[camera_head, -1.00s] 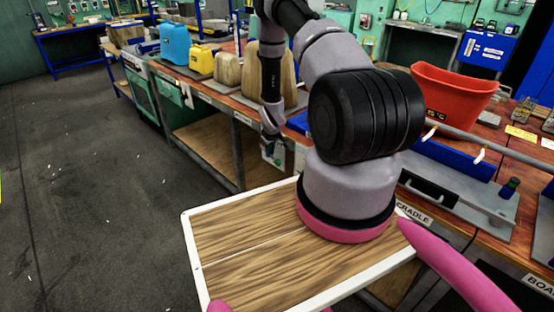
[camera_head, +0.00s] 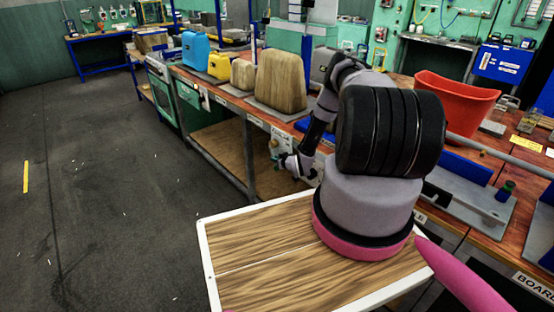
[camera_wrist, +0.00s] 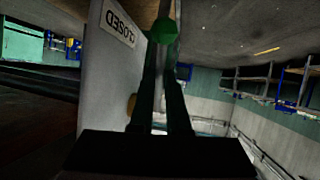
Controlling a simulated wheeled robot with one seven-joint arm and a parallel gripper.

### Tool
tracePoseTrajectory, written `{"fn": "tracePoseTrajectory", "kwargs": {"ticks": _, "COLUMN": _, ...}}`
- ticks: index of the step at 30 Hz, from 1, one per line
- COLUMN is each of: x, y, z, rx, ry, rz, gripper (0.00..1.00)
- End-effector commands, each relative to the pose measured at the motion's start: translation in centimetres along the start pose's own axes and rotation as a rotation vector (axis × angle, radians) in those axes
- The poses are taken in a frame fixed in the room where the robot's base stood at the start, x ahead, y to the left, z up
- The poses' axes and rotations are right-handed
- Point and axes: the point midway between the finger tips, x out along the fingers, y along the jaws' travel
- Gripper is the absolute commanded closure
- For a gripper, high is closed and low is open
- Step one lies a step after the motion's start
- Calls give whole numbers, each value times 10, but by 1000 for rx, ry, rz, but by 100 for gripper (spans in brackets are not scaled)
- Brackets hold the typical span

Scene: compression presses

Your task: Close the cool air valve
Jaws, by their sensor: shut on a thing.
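The cool air valve's green-ended handle (camera_wrist: 163,30) is at the top middle of the wrist view, at the tips of my gripper's dark fingers. My gripper (camera_wrist: 164,55) is shut on this handle. A pale panel (camera_wrist: 100,75) stands just left of the fingers, with an upside-down CLOSED label (camera_wrist: 118,22) near the handle. In the head view my gripper (camera_head: 296,167) is low at the front side of the bench, beside a small pale panel with a green part (camera_head: 274,143). The handle's grip is too small to make out there.
The long bench (camera_head: 236,104) carries a blue can (camera_head: 196,50), a yellow can (camera_head: 221,66), wooden blocks (camera_head: 281,80) and a red bin (camera_head: 455,100). A yellow knob (camera_wrist: 131,103) sits on the panel by my fingers. The floor (camera_head: 110,190) at left is open.

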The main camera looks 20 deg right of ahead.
Motion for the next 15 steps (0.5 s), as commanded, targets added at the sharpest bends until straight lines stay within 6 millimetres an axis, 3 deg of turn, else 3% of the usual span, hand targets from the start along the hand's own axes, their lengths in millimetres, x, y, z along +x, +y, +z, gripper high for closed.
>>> {"fn": "tracePoseTrajectory", "kwargs": {"ticks": 15, "x": 5, "y": 0, "z": 2, "rx": 16, "ry": 76, "rz": 1, "gripper": 100}}
